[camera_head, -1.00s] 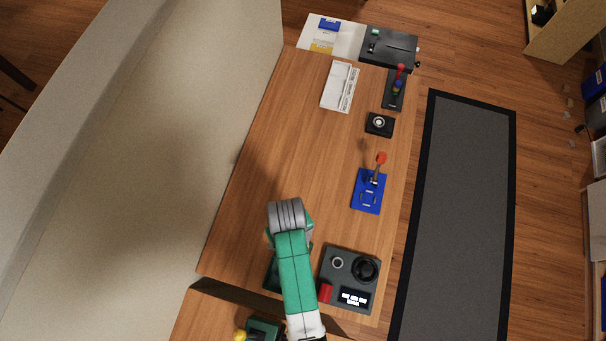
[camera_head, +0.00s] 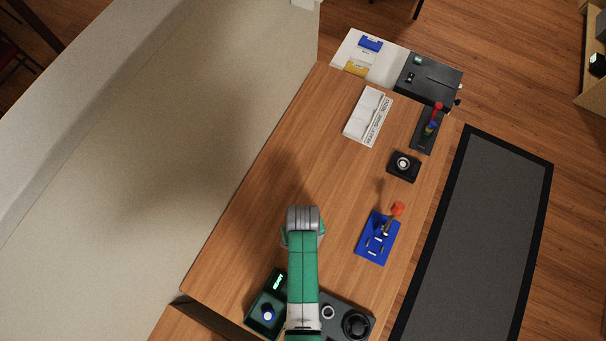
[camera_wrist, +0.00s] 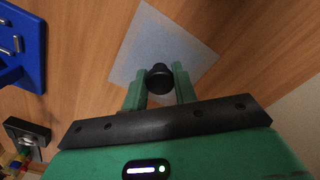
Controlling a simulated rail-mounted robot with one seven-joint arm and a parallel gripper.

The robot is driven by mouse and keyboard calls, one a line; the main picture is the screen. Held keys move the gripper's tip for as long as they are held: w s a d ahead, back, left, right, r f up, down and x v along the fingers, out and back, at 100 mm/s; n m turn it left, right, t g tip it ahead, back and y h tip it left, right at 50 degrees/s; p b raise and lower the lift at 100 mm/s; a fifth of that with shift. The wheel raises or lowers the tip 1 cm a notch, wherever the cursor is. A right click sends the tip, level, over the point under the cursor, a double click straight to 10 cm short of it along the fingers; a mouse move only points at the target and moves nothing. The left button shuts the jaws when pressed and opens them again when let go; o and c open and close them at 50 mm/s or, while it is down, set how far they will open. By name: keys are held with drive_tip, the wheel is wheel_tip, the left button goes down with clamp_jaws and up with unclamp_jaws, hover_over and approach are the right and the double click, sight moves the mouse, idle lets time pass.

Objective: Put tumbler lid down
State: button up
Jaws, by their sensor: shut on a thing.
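In the wrist view, my gripper (camera_wrist: 159,84) is shut on a black round knob (camera_wrist: 160,74), which shows between its two green fingers. A pale, blue-grey, see-through-looking square (camera_wrist: 168,35) shows around the knob over the wood; it looks like the plate of the tumbler lid. I cannot tell whether this plate touches the table. In the head view, my green and grey arm reaches over the left part of the table (camera_head: 255,225). My fingers and the lid are hidden there under the wrist.
A green box (camera_head: 264,306) with a lit display stands left of my arm. A dark panel (camera_head: 340,316) is to its right, partly covered. A blue switch panel (camera_head: 377,238), a black button box (camera_head: 404,166) and a white tray (camera_head: 368,115) lie farther off. The table's left-middle is clear.

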drive_tip(key=shift+f, duration=0.95)
drive_tip(key=shift+f, duration=0.1)
drive_tip(key=shift+f, duration=0.15)
drive_tip(key=o, duration=1)
drive_tip(key=shift+c, duration=0.2)
wheel_tip(320, 180, up, 12)
drive_tip(key=shift+r+p, duration=0.25)
drive_tip(key=shift+p, duration=0.65)
